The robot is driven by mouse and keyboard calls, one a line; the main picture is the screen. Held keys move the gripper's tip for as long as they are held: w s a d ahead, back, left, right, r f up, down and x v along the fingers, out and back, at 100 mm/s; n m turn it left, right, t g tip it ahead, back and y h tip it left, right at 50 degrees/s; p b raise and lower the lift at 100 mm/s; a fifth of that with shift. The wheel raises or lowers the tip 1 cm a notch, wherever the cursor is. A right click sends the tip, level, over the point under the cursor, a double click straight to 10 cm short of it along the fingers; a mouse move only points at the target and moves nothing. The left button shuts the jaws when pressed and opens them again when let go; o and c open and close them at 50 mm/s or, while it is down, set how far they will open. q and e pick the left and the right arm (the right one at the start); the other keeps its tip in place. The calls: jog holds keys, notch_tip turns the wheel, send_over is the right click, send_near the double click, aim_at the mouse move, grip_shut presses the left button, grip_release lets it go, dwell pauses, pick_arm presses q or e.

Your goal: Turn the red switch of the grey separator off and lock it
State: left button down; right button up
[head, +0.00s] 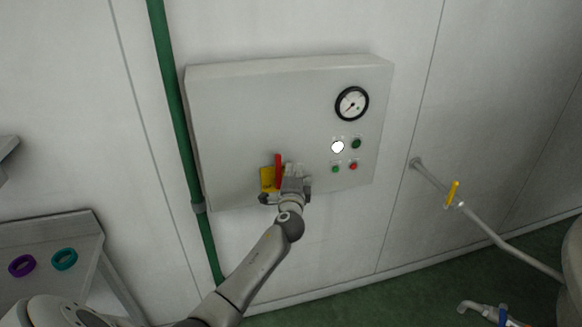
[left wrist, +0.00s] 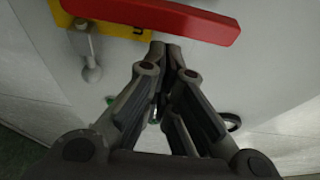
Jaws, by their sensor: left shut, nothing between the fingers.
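The red switch (head: 279,170) is a long red handle on a yellow plate (head: 267,180), low on the front of a grey wall cabinet (head: 260,110). In the head view the handle stands about upright. In the left wrist view the red handle (left wrist: 165,18) runs across the top, in front of the yellow plate (left wrist: 92,28). My left gripper (head: 288,176) is at the handle's right side. Its fingers (left wrist: 172,50) are shut and empty, with their tips close to the handle; I cannot tell if they touch it. A pale rounded piece hangs below the plate in the wrist view. My right gripper is not in view.
The cabinet also bears a round gauge (head: 351,104), a white lamp (head: 338,147) and several small buttons. A green pipe (head: 176,110) runs along its left side. A pipe with a yellow lever (head: 453,193) is at right. Purple (head: 22,265) and teal (head: 64,259) rings lie on a table at left.

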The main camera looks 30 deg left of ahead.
pick_arm(q)
jog(key=shift+s+a, duration=0.25)
jog(key=shift+s, duration=0.2)
jog(key=shift+s+a+f+n+t+y+b, duration=0.15)
jog(key=shift+s+a+f+n+y+b, duration=0.65)
jog(key=shift+n+b, duration=2.4)
jog(key=shift+s+a+f+n+t+y+b, duration=0.2)
jog(key=shift+s+a+n+y+b, duration=0.95)
jog(key=shift+b, duration=3.8)
jog(key=shift+s+a+f+n+t+y+b, duration=0.1)
jog(key=shift+s+a+f+n+y+b, duration=0.45)
jog(key=shift+s+a+n+b, duration=1.85)
jog(key=d+b, duration=0.1)
jog(key=w+d+b, duration=0.1)
jog(key=b, duration=0.1)
jog(key=shift+w+d+f+n, duration=0.2)
jog(key=shift+d+n, duration=0.05)
jog(key=shift+n, duration=0.1)
